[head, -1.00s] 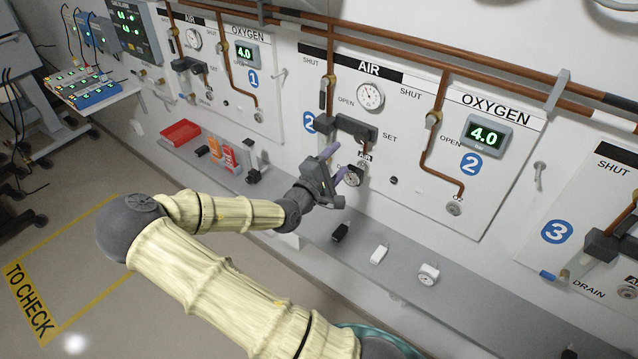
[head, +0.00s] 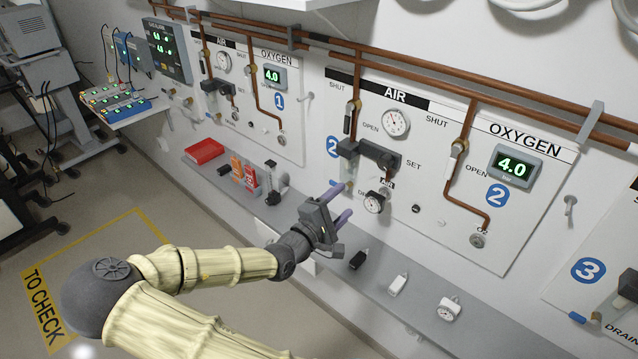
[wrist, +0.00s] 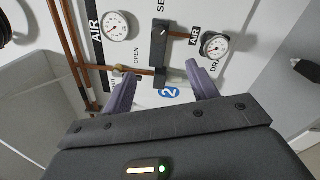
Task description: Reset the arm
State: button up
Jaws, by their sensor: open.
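My gripper (head: 338,203) is open and empty in the head view. My fingers look apart from the panel, though the exact gap is hard to tell.
A grey shelf (head: 420,318) runs below the panels. Copper pipes (head: 420,92) run above. The floor at left is partly clear.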

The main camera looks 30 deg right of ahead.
jog(key=s+a+f+m+g+y, duration=0.2)
jog(key=a+f+m+y, duration=0.1)
jog(key=f+y, duration=0.3)
jog(key=s+a+f+m+g+y, duration=0.25)
jog(key=f+y, duration=0.25)
jog(key=f, duration=0.3)
jog(key=s+a+r+m+y, duration=0.3)
jog(key=s+a+r+y, duration=0.2)
jog(key=s+a+r, duration=0.3)
notch_tip(320, 180, up, 4)
jog(key=a, duration=0.3)
jog(key=shift+y, duration=0.4)
jog(key=shift+f, duration=0.1)
dwell(0.9)
